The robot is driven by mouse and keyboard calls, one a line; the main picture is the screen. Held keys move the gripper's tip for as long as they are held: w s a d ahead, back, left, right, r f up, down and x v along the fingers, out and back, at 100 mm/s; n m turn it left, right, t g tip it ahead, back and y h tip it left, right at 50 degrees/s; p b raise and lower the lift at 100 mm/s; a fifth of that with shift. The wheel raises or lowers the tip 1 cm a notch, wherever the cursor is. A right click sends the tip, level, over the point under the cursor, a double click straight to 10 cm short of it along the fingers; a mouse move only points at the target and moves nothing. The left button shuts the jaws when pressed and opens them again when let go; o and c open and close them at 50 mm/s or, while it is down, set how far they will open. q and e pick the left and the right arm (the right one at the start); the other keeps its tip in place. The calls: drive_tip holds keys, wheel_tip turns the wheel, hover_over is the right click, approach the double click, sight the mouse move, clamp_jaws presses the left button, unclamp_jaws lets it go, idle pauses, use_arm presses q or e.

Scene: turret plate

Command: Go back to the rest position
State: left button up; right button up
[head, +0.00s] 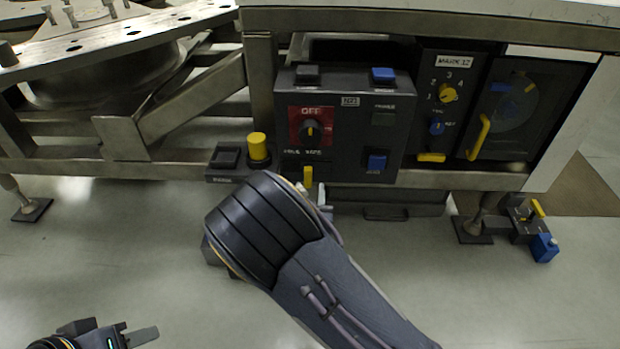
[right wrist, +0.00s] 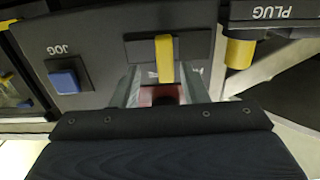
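My right gripper (right wrist: 163,76) is open, with one finger on each side of a yellow lever (right wrist: 164,57) and a gap to it on both sides. Whether the fingertips reach past the lever's end I cannot tell. In the head view the same yellow lever (head: 308,176) is at the lower edge of the grey control box (head: 345,150); my right forearm and wrist hide most of the right gripper. My left gripper (head: 112,335) is at the bottom left, low over the floor and away from the panels, partly cut off. Its finger opening is unclear.
The box carries a red-backed OFF knob (head: 310,130) and blue buttons. Beside it is a yellow plug (head: 258,147). A MARK 12 panel (head: 445,100) and a yellow-handled door (head: 510,110) are to the right. The floor (head: 110,235) at the left is clear.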

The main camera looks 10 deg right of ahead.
drive_tip(key=shift+v, duration=1.2)
drive_tip(key=shift+d, duration=0.1)
drive_tip(key=s+d+r+g+y, duration=0.3)
drive_tip(key=s+g, duration=0.1)
drive_tip(key=s, duration=0.5)
drive_tip(key=s+d+r+n+g+y, duration=0.1)
drive_tip(key=s+d+r+g+y, duration=0.2)
drive_tip(key=s, duration=0.6)
drive_tip(key=s+d+r+g+y, duration=0.25)
drive_tip(key=s+g, duration=0.25)
drive_tip(key=s, duration=0.4)
wheel_tip(320, 180, up, 36)
drive_tip(key=p, duration=3.6)
drive_tip(key=shift+s+a+n, duration=0.3)
drive_tip(key=shift+s, duration=0.15)
